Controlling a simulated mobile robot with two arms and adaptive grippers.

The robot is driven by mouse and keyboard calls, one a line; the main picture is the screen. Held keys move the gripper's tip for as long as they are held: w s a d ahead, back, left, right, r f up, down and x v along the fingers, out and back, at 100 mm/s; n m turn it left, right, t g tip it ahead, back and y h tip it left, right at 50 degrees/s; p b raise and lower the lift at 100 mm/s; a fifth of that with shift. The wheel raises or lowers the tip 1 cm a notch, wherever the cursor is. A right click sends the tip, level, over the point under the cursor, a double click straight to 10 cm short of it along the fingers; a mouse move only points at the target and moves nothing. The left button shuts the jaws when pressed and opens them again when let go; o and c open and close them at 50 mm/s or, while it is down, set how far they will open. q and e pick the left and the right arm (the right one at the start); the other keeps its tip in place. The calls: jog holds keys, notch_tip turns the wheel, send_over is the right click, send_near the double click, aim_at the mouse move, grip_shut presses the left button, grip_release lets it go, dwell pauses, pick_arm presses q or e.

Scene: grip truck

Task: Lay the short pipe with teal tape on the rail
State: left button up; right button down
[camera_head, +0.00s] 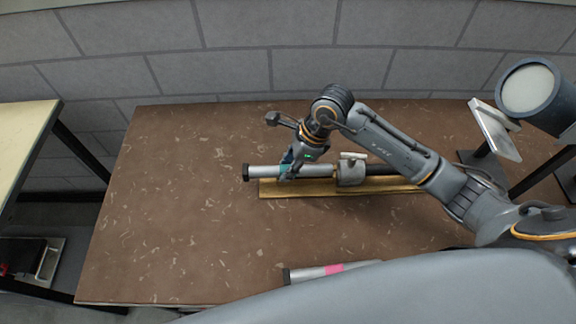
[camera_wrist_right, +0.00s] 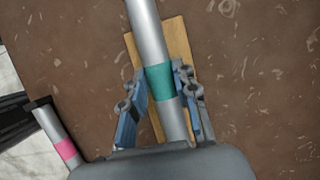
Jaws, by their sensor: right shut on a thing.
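The short grey pipe with a dark left end (camera_head: 262,172) has a band of teal tape, which also shows in the right wrist view (camera_wrist_right: 159,83). My right gripper (camera_head: 288,168) is shut on this pipe at the tape, with a finger on each side of it (camera_wrist_right: 160,85). A long wooden strip, which looks like the rail (camera_head: 300,187), lies under and along the pipe. The pipe's left end sticks out past the strip. I cannot tell whether the pipe touches the strip. My left gripper is not in view.
A grey block-like fitting (camera_head: 351,173) sits on the strip to the right of my gripper. A pipe with pink tape (camera_head: 310,273) lies at the table's front, partly hidden by my body. The left of the brown table (camera_head: 180,200) is clear.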

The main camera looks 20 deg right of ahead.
jog(key=shift+f+b, duration=0.45)
jog(key=shift+b, duration=0.15)
dwell(0.9)
jog(key=c, duration=1)
grip_release()
jog(key=shift+o, duration=0.2)
jog(key=v, duration=0.6)
jog(key=shift+d+r, duration=0.2)
jog(key=shift+r, duration=0.15)
jog(key=shift+s+r, duration=0.15)
jog(key=shift+r, duration=0.15)
